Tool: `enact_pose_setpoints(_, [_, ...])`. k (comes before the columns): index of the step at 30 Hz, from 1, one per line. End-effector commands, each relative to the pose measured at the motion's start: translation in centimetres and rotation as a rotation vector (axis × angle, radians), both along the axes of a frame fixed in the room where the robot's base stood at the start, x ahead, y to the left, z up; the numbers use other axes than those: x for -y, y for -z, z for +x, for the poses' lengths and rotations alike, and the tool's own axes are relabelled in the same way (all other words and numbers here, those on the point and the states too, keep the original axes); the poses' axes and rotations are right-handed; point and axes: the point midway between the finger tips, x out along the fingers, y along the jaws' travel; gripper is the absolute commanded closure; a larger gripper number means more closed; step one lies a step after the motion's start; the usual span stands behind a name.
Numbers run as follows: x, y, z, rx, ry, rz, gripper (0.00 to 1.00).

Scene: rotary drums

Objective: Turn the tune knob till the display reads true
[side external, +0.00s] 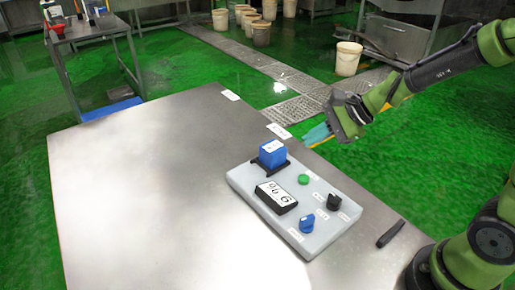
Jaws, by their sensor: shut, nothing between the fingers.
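A light grey panel (254,200) lies on the metal table. Its black display (277,197) shows a few dark characters on white, turned in this view; I cannot read them surely. A blue knob (307,223) stands at the panel's front edge and a black knob (334,202) at its right side. Their small labels are too small to read, so I cannot tell which is the tune knob. My gripper (318,134) is shut and empty, in the air beyond the panel's back right, apart from both knobs.
A green button (304,179) and a blue block (272,153) in a black holder are also on the panel. A black bar (391,233) lies on the table to the right. The table's left part (150,200) is clear. White tags (279,131) lie near the back edge.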

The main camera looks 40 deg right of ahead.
Motion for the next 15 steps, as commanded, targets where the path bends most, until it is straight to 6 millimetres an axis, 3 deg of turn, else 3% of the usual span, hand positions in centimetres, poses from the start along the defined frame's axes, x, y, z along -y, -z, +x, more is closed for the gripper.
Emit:
enact_pose_setpoints(10, [0.0,0.2,-0.1,-0.002,-0.003,-0.001,1.0])
enact_pose_setpoints(15, [-0.1,1.6,-0.1,-0.004,-0.004,0.0,1.0])
